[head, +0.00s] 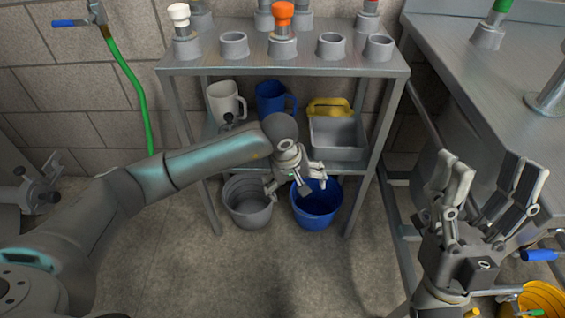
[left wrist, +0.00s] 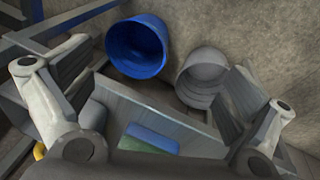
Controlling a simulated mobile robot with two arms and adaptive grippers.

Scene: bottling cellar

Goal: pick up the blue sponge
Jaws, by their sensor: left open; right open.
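In the left wrist view a blue sponge (left wrist: 146,146) with a green band along one side lies on the grey shelf, between the open fingers of my left gripper (left wrist: 158,95). In the head view the sponge is hidden behind my left arm and gripper. There my left gripper (head: 297,186) is open and empty at the front of the rack's middle shelf. Whether it touches the sponge I cannot tell. My right gripper (head: 487,195) is open and empty, by the bench on the right.
The rack's top shelf (head: 210,65) holds several grey cups. On its middle shelf stand a white jug (head: 225,101), a blue jug (head: 272,99) and a grey bin (head: 338,138) with a yellow handled thing (head: 329,106). A grey bucket (head: 247,203) and a blue bucket (head: 316,207) stand below.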

